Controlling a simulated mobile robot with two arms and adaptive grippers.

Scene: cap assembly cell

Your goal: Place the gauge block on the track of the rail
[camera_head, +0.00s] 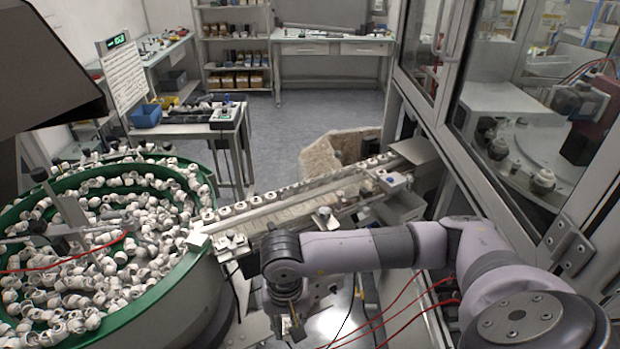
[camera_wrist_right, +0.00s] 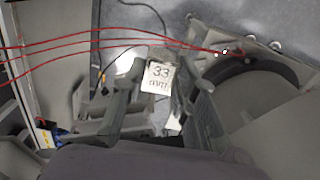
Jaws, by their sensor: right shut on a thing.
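The gauge block (camera_wrist_right: 157,78) is a small pale block marked "33 mm" in the right wrist view. My right gripper (camera_wrist_right: 152,88) is shut on it, with a finger on each side. In the head view my right gripper (camera_head: 291,318) points down near the bottom middle, in front of the rail. The block is hard to make out there. The rail (camera_head: 290,190) runs from the bowl's edge up to the right, with a row of white caps along its track. The gripper is apart from the rail, on its near side. My left gripper is not in view.
A green-rimmed bowl (camera_head: 172,285) full of white caps fills the left. A glazed machine frame (camera_head: 448,108) stands at the right. Red and black cables (camera_wrist_right: 95,40) cross close to the gripper. A small table (camera_head: 190,128) with a blue bin stands behind the bowl.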

